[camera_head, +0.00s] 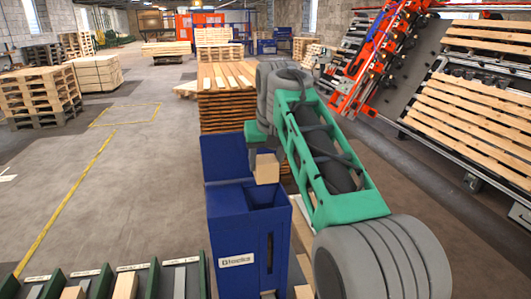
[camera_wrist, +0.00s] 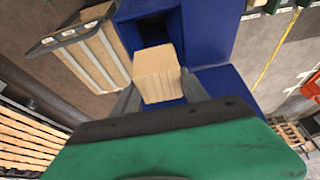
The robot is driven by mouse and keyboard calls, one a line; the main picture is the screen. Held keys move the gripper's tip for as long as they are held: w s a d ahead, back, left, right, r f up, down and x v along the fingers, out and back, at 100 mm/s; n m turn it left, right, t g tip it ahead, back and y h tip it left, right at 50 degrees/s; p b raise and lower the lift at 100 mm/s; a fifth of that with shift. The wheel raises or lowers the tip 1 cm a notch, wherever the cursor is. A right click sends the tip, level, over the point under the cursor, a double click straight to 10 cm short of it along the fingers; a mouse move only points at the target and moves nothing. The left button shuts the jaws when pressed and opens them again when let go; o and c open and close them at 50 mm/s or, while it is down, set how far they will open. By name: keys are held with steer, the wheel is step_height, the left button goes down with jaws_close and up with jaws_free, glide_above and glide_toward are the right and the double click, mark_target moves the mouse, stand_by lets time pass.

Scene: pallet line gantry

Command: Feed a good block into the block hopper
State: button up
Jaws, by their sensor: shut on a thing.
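A light wooden block (camera_head: 267,168) is held in my gripper (camera_head: 263,153), which is shut on it. In the head view the block hangs just above the open top of the blue block hopper (camera_head: 238,240). In the wrist view the block (camera_wrist: 158,72) sits between the two grey fingers of my gripper (camera_wrist: 156,88). The hopper's dark opening (camera_wrist: 154,30) shows just beyond the block in that view. The block looks apart from the hopper, but the exact gap is hard to tell. Part of the opening is hidden behind the block.
A slotted rack (camera_head: 115,285) with several wooden pieces lies at the front left. A tall stack of planks (camera_head: 225,95) stands behind the hopper. A red gantry machine (camera_head: 375,55) and a pallet (camera_head: 470,115) are at right. The floor at left is mostly clear.

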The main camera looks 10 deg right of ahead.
mark_target(268, 182)
steer(key=shift+s+f, duration=0.1)
steer(key=shift+f, duration=0.65)
step_height(268, 182, down, 8)
steer(key=b, duration=0.6)
steer(key=shift+f+b, duration=0.45)
steer(key=shift+f, duration=0.4)
stand_by(0.9)
steer(key=o, duration=1.3)
steer(key=shift+o, duration=0.5)
steer(key=shift+r, duration=0.2)
steer(key=shift+o, duration=0.5)
steer(key=v, duration=0.7)
steer(key=shift+s+r+b, duration=0.15)
steer(key=shift+s+b, duration=0.1)
steer(key=shift+b, duration=0.1)
